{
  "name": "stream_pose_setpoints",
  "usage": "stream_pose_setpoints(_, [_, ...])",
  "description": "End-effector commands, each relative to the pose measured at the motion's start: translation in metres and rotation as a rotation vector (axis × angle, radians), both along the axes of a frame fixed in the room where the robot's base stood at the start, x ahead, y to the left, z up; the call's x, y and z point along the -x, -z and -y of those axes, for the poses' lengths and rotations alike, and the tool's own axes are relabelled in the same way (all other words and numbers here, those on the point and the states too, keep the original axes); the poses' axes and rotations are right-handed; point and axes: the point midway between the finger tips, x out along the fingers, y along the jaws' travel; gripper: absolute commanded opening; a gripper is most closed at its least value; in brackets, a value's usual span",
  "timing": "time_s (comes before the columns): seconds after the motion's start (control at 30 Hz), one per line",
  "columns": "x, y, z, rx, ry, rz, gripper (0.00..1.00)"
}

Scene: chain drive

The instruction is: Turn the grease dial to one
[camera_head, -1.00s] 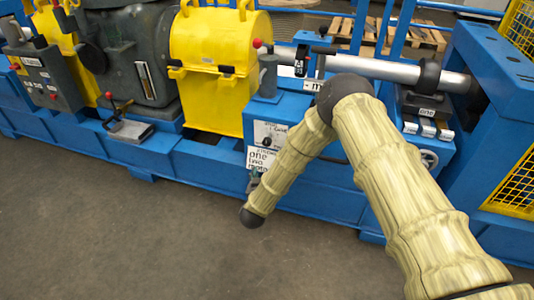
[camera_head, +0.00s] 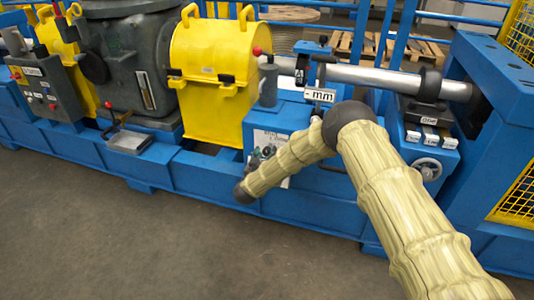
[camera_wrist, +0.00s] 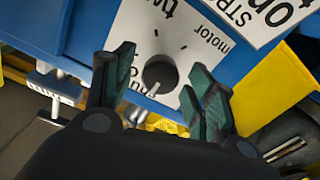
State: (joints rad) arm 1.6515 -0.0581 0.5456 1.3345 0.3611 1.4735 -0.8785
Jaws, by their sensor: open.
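The grease dial (camera_wrist: 160,76) is a round dark grey knob on a white plate (camera_wrist: 145,30) with short black tick marks and partly hidden lettering, in the wrist view. My gripper (camera_wrist: 160,62) is open, with one dark green finger on each side of the knob. Gaps show between the fingers and the knob. The dial itself cannot be made out there. Which mark the dial points to cannot be read.
A second white label (camera_wrist: 258,12) with large print is beside the dial plate. A yellow hooded cover (camera_head: 212,85) stands left of the housing. A handwheel (camera_head: 427,169) and a steel shaft (camera_head: 390,76) are to the right. The floor (camera_head: 110,235) in front is clear.

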Motion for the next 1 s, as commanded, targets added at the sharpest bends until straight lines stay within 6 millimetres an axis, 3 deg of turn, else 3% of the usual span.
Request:
stream_pose_setpoints(0.2, [-0.015, 0.000, 0.004, 0.000, -0.001, 0.001, 0.56])
stream_pose_setpoints(0.53, [-0.017, 0.000, 0.005, 0.000, -0.001, 0.001, 0.56])
stream_pose_setpoints(0.8, [-0.017, 0.000, 0.005, 0.000, -0.001, 0.001, 0.10])
stream_pose_setpoints(1.0, [-0.017, 0.000, 0.005, -0.007, -0.001, 0.003, 0.10])
